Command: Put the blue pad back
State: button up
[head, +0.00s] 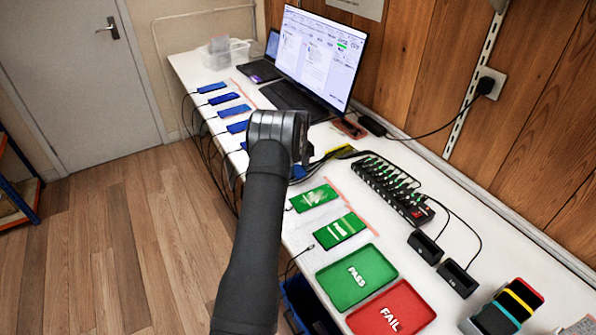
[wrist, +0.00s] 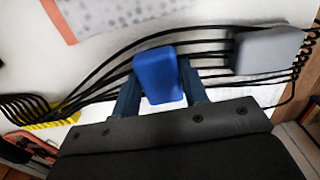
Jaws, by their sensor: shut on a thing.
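My gripper (wrist: 158,82) is shut on the blue pad (wrist: 157,74), a small rounded block that sits between its two fingers in the wrist view. The pad is held over a bundle of black cables (wrist: 110,68). In the head view my gripper (head: 303,152) is above the middle of the white table, near the row of phones. The pad cannot be made out clearly there. A holder with red, teal, yellow and dark pads (head: 508,308) stands at the table's near right corner.
A black hub (head: 395,190) with several cables lies right of my gripper. Green-screen phones (head: 315,197), a green PASS tray (head: 355,277) and a red FAIL tray (head: 392,310) lie nearer. A laptop (head: 318,55) stands behind. A grey block (wrist: 268,50) is beside the pad in the wrist view.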

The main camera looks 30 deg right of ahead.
jog(key=shift+f, duration=0.2)
jog(key=o, duration=0.9)
jog(key=shift+f, duration=0.1)
notch_tip(320, 180, up, 12)
jog(key=shift+r, duration=0.15)
jog(key=shift+f, duration=4.35)
jog(key=shift+f, duration=0.1)
